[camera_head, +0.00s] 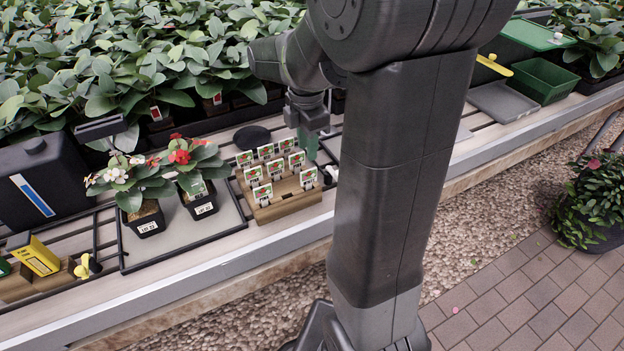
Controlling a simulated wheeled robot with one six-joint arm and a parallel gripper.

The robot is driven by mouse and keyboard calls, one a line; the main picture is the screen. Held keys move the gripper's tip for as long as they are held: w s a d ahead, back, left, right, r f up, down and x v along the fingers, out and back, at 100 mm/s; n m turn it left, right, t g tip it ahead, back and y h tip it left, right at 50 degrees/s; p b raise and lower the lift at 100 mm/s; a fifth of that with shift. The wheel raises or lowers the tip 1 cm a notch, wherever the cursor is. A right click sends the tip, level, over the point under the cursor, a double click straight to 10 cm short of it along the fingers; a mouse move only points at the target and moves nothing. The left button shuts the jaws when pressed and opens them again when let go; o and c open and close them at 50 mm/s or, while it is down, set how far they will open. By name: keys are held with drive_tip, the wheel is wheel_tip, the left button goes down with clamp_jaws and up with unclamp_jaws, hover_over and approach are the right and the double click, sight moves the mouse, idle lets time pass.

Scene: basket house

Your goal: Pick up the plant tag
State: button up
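Several plant tags (262,194), white with red and green pictures, stand upright in rows in a wooden rack (285,208) on the slatted bench. My gripper (309,131) hangs just behind and above the rack's right back corner, pointing down. Its fingers are small and partly lost against a green shape (309,147) below them, so I cannot tell whether they are open or shut. The tags in the rack stand apart from the gripper as far as I can see. My arm covers the bench to the right of the rack.
Two labelled flower pots (146,220) stand on a grey tray (190,238) left of the rack. A black container (40,180) and a yellow card (40,257) are farther left. Dense foliage fills the back. A green bin (545,82) and a grey tray (503,101) sit at right.

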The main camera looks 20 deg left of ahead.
sight(308, 172)
wheel_tip(308, 172, down, 9)
drive_tip(key=shift+d+r+b, duration=0.1)
drive_tip(key=shift+r+b, duration=0.05)
drive_tip(key=shift+b, duration=0.35)
clamp_jaws()
